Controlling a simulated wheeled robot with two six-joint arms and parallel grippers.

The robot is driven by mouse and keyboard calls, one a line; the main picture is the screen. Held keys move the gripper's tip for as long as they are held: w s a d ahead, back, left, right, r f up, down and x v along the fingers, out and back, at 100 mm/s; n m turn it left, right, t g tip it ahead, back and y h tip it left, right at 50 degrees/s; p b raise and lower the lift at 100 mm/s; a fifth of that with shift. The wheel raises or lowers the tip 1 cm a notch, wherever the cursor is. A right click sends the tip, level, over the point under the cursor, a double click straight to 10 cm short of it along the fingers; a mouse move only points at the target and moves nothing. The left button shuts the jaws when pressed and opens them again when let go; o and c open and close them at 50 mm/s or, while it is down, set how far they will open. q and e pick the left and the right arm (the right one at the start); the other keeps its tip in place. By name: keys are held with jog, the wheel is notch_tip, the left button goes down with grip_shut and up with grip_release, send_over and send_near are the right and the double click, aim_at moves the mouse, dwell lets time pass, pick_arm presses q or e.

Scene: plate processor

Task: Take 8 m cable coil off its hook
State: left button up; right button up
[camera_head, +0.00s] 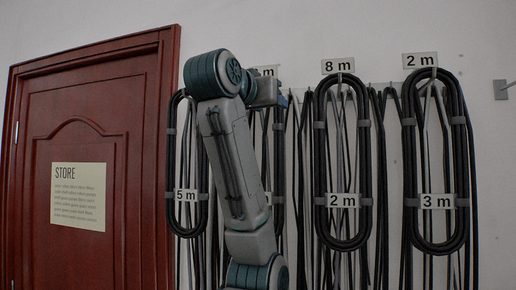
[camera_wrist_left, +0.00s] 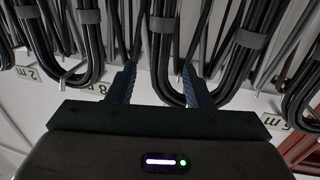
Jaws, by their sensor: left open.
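Black cable coils hang on the white wall with length tags. The coil (camera_head: 280,150) behind my left arm is mostly covered; its tag's number is hidden, so I cannot read whether it is the 8 m one. My left gripper (camera_wrist_left: 158,88) is open. Its two fingers stand either side of the end of a black coil (camera_wrist_left: 168,55) in the wrist view, not closed on it. The coil (camera_head: 319,170) under the "8 m" wall label (camera_head: 337,66) carries a "2 m" tag (camera_head: 341,200). My right gripper is not in view.
A coil tagged "5 m" (camera_head: 186,195) hangs left, close to the arm. A coil tagged "3 m" (camera_head: 436,201) hangs right under a "2 m" wall label (camera_head: 420,60). Loose cables hang between coils. A red door (camera_head: 75,140) is at left; a grey bracket (camera_head: 501,89) is at far right.

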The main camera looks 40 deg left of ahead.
aim_at(276, 110)
pick_arm(q)
jog(key=p+x, duration=0.3)
jog(key=x, duration=0.1)
jog(key=shift+w+f+p, duration=0.2)
jog(key=shift+w+p, duration=0.2)
jog(key=shift+w+a+f, duration=0.2)
jog(key=shift+w+a, duration=0.1)
jog(key=shift+w, duration=0.2)
jog(key=shift+s+d, duration=0.1)
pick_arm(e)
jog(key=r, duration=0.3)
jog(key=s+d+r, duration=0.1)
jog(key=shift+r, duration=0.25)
pick_arm(q)
jog(key=shift+r, duration=0.1)
jog(key=c, duration=1)
grip_shut()
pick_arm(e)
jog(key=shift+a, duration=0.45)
